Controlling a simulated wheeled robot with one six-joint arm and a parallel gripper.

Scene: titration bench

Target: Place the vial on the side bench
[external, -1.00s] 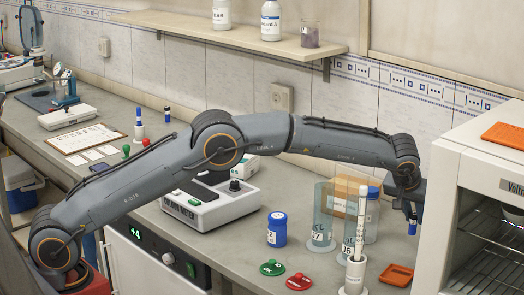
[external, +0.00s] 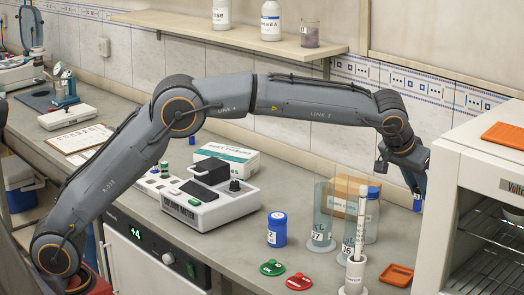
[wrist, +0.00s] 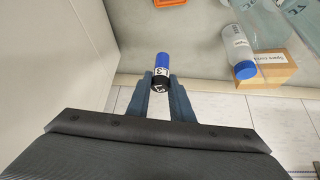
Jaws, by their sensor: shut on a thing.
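In the external view my gripper (external: 416,179) is at the right, in front of the tiled wall and beside the white cabinet. The vial (external: 417,203) shows there as a small blue piece below the fingers, above the bench. The grey bench (external: 340,274) runs along the wall. I cannot tell which surface is the side bench.
The white cabinet (external: 480,178) stands close to the right of my gripper. A cardboard box (external: 345,190), a clear blue-capped bottle (wrist: 238,50) and tall cylinders (external: 321,222) stand to the left. An orange tray (external: 396,275) lies in front.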

